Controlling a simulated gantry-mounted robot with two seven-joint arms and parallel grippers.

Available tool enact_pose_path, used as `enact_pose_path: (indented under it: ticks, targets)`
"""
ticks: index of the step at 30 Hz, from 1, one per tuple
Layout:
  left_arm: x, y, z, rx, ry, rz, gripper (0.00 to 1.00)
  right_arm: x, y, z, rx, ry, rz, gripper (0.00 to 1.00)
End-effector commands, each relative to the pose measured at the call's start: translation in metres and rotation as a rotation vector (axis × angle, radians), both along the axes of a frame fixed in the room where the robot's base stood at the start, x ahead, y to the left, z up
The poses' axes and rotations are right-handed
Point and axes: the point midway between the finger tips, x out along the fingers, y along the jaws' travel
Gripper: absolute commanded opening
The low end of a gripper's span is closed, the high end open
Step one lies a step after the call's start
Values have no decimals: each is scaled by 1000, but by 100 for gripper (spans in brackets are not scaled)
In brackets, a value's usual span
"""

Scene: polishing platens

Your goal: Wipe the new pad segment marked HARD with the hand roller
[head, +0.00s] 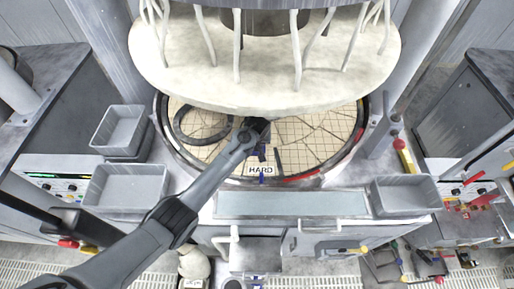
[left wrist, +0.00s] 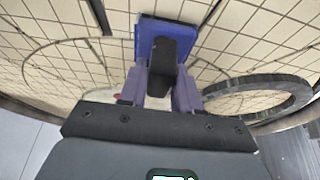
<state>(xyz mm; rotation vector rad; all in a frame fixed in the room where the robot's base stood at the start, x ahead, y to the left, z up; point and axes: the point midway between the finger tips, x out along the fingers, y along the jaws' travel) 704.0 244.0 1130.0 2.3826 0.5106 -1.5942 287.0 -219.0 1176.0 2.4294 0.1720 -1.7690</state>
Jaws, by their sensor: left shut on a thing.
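The label HARD (head: 261,170) shows near the front edge of the round platen, on a pale tan pad segment with a grid pattern. My left gripper (left wrist: 160,88) is shut on the black handle of a tool with a flat blue head (left wrist: 145,38), which I take to be the hand roller. In the head view my left gripper (head: 257,132) is over the platen, just behind the label, and mostly hides the tool. The blue head is at the gridded pad surface; I cannot tell whether it touches. My right gripper is not in view.
A dark ring (head: 178,124) lies on the platen's left part and shows in the wrist view (left wrist: 292,92). A large pale disc (head: 270,75) with hanging hoses is above the platen. Grey bins (head: 125,190) stand at left, another (head: 405,194) at right.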

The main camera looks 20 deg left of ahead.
Motion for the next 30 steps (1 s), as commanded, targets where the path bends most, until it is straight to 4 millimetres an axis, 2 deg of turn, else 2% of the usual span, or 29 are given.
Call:
enact_pose_path:
  ticks: [4,17,30]
  targets:
    - [4,1,-1,-1,1,-1,4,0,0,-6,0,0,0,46]
    - [4,1,3,0,2,-1,4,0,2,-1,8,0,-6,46]
    - [5,2,42,0,0,-1,4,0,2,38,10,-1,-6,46]
